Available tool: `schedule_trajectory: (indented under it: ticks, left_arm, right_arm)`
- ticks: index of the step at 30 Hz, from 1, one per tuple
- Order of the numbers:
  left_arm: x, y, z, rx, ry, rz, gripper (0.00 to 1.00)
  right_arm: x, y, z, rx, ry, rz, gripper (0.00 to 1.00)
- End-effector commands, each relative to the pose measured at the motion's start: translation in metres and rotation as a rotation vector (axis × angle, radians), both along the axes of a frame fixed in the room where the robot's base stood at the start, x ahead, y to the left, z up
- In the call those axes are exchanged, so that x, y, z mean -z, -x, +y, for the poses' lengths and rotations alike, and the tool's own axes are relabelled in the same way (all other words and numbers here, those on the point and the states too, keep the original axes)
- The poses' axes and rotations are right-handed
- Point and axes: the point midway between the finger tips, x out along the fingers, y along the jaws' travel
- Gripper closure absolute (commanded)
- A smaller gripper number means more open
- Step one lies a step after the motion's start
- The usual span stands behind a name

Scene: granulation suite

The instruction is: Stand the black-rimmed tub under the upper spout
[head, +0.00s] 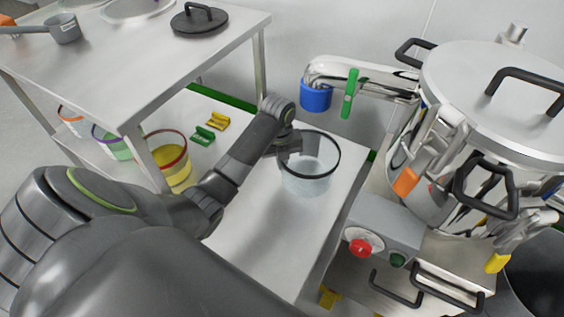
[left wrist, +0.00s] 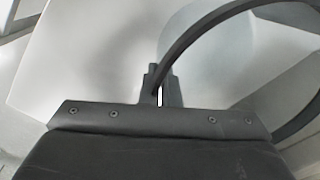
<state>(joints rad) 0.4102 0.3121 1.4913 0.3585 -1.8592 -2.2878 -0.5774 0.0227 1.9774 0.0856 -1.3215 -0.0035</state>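The clear black-rimmed tub (head: 311,172) is upright over the white bench top (head: 262,235); I cannot tell whether its base touches it. My left gripper (head: 290,147) is at the tub's left rim. In the left wrist view its fingers (left wrist: 161,88) are close together with the black rim (left wrist: 205,22) running between them, so it looks shut on the rim. The upper spout (head: 338,69) is a bent steel pipe with a green handle (head: 350,94) and a blue end piece (head: 316,96). It is behind the tub in the picture. My right gripper is not in view.
The steel vessel (head: 500,95) and a grey box with a red button (head: 362,248) stand at the right. A steel table (head: 130,85) is at the left. A red-rimmed tub (head: 168,160) with yellow contents and green (head: 203,136) and yellow (head: 218,121) clips are left of my arm.

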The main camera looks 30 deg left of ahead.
Motion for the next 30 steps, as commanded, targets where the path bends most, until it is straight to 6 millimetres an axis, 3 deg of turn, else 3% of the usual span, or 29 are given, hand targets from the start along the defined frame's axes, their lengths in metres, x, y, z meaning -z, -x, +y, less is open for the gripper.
schedule_trajectory:
  ticks: [7,12,13,22,25,30]
  left_arm:
    - [0.002,0.0,0.0,0.0,0.0,0.0,1.0]
    - [0.002,0.0,0.0,0.0,0.0,0.0,0.77]
    - [0.002,0.0,0.0,0.0,0.0,0.0,0.76]
    - [-0.001,0.0,0.0,0.0,0.0,-0.001,0.76]
    - [-0.01,-0.001,0.0,0.001,0.0,-0.004,0.76]
    - [-0.036,0.0,0.001,0.001,-0.001,-0.004,0.76]
  right_arm:
    - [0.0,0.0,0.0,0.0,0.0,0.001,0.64]
    - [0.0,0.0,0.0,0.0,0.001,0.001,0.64]
    - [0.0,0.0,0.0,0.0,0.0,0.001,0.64]
    - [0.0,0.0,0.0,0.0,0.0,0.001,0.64]
    - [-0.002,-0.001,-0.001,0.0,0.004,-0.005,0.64]
    - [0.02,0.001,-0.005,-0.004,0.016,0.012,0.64]
